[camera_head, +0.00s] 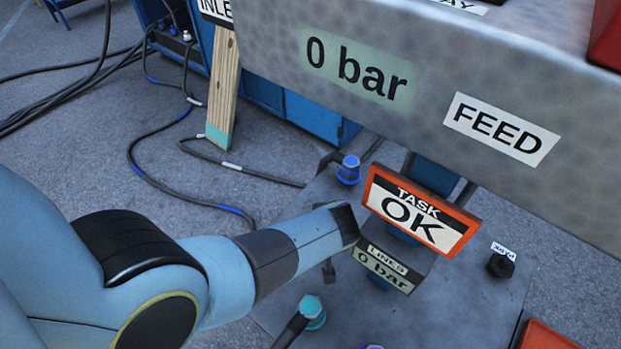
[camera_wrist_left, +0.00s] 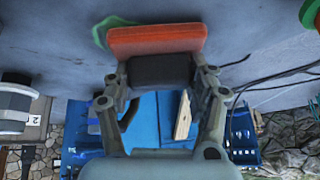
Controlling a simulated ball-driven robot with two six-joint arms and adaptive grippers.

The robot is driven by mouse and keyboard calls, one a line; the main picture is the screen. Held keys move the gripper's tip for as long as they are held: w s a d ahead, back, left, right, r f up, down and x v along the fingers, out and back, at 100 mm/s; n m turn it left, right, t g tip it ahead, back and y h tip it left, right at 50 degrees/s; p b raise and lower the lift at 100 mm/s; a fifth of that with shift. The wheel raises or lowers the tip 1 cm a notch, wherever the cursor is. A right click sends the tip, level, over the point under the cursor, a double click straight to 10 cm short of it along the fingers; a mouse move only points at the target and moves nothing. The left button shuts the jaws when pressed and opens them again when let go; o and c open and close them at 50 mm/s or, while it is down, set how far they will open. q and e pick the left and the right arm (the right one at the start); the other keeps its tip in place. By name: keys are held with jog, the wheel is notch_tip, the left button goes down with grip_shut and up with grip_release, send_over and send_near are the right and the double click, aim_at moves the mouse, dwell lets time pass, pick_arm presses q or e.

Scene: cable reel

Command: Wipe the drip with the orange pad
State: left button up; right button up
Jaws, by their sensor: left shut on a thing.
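In the left wrist view, my left gripper (camera_wrist_left: 160,88) is shut on the dark handle block (camera_wrist_left: 161,70) of the orange pad (camera_wrist_left: 156,39). The pad lies across the far end of the fingers, close to a grey surface; I cannot tell whether it touches. A green drip (camera_wrist_left: 103,31) shows on that surface at the pad's left and top edge; the pad hides part of it. In the head view, my left arm reaches in from the left, but neither its fingers nor the pad can be made out. My right gripper is in neither view.
A grey panel (camera_head: 420,75) with "0 bar" and "FEED" labels spans the upper right. Below it stand an orange-framed "TASK OK" sign (camera_head: 420,210) and a "LINES 0 bar" sign (camera_head: 387,266). A wooden post (camera_head: 223,85) and black cables (camera_head: 150,175) are at left.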

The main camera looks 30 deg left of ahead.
pick_arm(q)
jog(key=shift+w+d+r+h+p, duration=0.35)
jog(key=shift+w+r+p, duration=0.2)
jog(key=shift+w+p, duration=0.2)
jog(key=shift+a+f, duration=0.1)
jog(key=shift+a, duration=0.4)
jog(key=shift+a+f+p, duration=0.2)
jog(key=shift+a+p, duration=0.3)
jog(key=shift+a, duration=1.35)
notch_tip(320, 180, up, 6)
jog(key=p, duration=0.6)
notch_tip(320, 180, up, 3)
jog(key=p, duration=0.3)
jog(key=shift+p, duration=0.35)
